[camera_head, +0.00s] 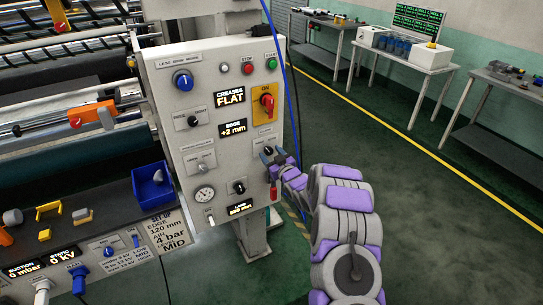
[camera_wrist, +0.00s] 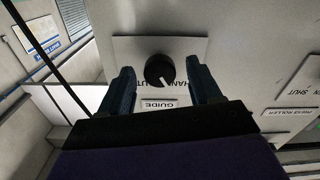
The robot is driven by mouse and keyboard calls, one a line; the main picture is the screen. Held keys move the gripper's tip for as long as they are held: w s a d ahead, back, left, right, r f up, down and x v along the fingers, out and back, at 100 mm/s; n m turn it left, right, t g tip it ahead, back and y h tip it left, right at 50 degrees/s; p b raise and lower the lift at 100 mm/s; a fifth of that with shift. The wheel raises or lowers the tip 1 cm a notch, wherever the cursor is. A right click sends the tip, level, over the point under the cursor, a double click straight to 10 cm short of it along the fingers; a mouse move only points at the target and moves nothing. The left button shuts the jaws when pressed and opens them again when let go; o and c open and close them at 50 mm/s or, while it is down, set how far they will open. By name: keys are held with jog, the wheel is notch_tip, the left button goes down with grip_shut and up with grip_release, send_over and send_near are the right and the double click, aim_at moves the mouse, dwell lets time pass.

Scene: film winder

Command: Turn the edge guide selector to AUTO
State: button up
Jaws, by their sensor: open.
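The edge guide selector is a round black knob with a white pointer mark, on a pale plate at the right side of the grey control panel (camera_head: 213,157). In the wrist view the knob (camera_wrist: 159,71) sits between my fingers, its mark toward the lower right of the picture. A small GUIDE label (camera_wrist: 159,104) is beside it; the position lettering is partly hidden by my fingers. In the head view the knob (camera_head: 268,150) is small and partly covered by my gripper (camera_head: 272,157). My gripper is open around the knob, with a gap visible on both sides.
The panel also carries a blue knob (camera_head: 183,80), a red rotary switch on yellow (camera_head: 266,101), a green button (camera_head: 272,63) and a black knob below (camera_head: 239,187). A blue cable (camera_head: 294,70) hangs beside the panel's right edge. Open floor (camera_head: 440,200) lies to the right.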

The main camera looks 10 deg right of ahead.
jog(key=c, duration=1)
jog(key=shift+c, duration=0.2)
jog(key=shift+r+m+p, duration=0.1)
jog(key=shift+m+p, duration=0.2)
jog(key=shift+p, duration=0.15)
jog(key=shift+r+m+p, duration=0.1)
jog(key=shift+m+p, duration=0.8)
jog(key=shift+p, duration=0.2)
jog(key=m+p, duration=0.6)
jog(key=m, duration=0.3)
jog(key=shift+d+m+p, duration=0.1)
jog(key=shift+m+p, duration=0.2)
